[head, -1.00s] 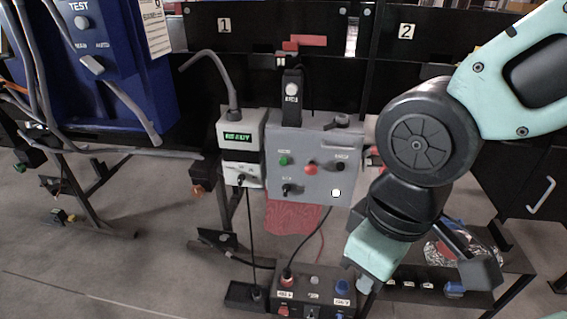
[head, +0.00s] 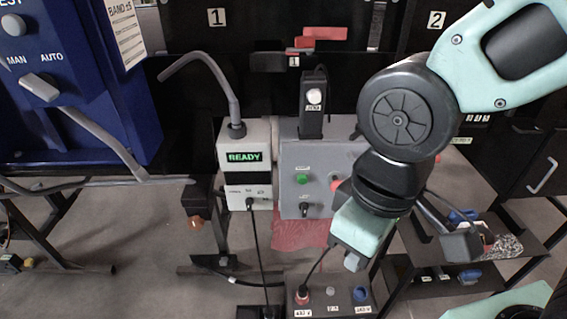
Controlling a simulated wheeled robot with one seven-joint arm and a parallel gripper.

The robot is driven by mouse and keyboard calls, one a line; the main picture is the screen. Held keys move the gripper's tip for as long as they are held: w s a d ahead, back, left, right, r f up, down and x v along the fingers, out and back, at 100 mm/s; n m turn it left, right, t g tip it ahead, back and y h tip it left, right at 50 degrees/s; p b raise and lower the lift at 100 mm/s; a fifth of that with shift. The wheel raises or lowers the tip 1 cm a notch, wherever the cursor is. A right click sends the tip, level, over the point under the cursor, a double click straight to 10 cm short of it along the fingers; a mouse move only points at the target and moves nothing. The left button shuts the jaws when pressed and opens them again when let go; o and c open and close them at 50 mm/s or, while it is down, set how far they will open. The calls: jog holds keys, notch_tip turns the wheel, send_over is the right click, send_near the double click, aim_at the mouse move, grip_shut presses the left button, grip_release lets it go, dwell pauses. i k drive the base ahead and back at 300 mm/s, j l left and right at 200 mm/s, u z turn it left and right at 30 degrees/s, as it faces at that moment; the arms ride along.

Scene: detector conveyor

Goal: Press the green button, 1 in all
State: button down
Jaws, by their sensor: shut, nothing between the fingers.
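The green button (head: 302,179) is on the front of a grey control box (head: 292,155), at its upper left, and is in plain sight. A red button (head: 336,186) sits to its right, and a black switch knob (head: 304,209) is below it. My arm hides the right part of the grey box.
A white unit (head: 236,190) with a lit READY display stands left of the grey box. A lower box (head: 328,293) with red and blue knobs is below, near my gripper. A blue cabinet (head: 85,90) is at the left. A shelf with small parts (head: 455,270) is at the right.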

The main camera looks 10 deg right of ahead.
aim_at(302, 180)
jog(key=i+j+z, duration=0.1)
jog(key=j, duration=0.25)
jog(key=i+j+z, duration=0.1)
jog(key=i+j, duration=0.15)
jog(key=i+j+z, duration=0.1)
jog(key=j, duration=0.4)
